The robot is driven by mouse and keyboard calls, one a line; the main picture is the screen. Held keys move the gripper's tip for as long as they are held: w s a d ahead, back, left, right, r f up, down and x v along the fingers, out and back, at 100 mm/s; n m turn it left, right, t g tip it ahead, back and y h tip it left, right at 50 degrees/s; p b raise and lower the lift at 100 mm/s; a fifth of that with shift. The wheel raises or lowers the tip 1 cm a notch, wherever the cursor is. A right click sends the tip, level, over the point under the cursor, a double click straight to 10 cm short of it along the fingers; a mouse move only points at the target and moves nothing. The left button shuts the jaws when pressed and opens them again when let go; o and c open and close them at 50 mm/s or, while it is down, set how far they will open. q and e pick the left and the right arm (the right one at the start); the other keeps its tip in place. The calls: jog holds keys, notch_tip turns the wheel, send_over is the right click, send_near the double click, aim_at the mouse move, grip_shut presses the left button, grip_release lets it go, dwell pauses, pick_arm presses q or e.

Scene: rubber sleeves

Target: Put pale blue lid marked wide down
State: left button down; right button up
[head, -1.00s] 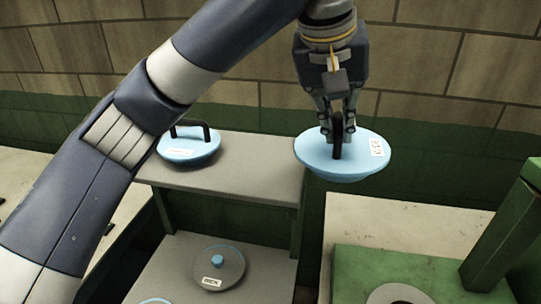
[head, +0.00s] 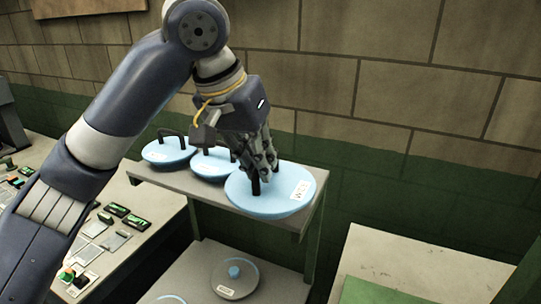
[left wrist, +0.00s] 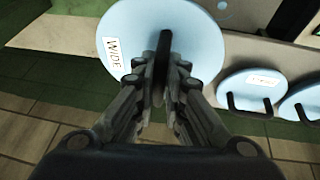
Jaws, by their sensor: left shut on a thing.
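The pale blue lid (head: 285,199), with a white label reading WIDE, is at the right end of the upper grey shelf (head: 168,182). My left gripper (head: 263,172) is shut on its dark upright handle from above. In the left wrist view, the lid (left wrist: 175,25) and its WIDE label show clearly beyond the fingers (left wrist: 163,75). The lid looks about level and covers part of the shelf's right end. I cannot tell whether it touches the shelf. My right gripper is not in view.
Two smaller pale blue lids with black handles, one at the far left (head: 167,154) and one in the middle (head: 208,171), stand on the same shelf. A grey lid (head: 248,277) with a blue knob lies below. A pale counter (head: 410,262) is at right.

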pick_arm(q)
jog(key=w+p, duration=0.1)
jog(key=w, duration=0.1)
jog(key=w+d+p, duration=0.1)
jog(key=w, duration=0.2)
jog(key=w+p, duration=0.2)
jog(key=w, duration=0.1)
jog(key=shift+w+d+f, duration=0.2)
jog(key=shift+w+d, duration=0.05)
jog(key=shift+d, duration=0.05)
jog(key=f+p, duration=0.1)
jog(key=w+f+p, duration=0.2)
jog(key=f, duration=0.1)
jog(key=shift+w+d, duration=0.1)
jog(key=shift+d, duration=0.1)
jog(key=shift+f, duration=0.1)
jog(key=shift+f, duration=0.1)
jog(key=c, duration=1.7)
grip_release()
jog(key=shift+o, duration=0.2)
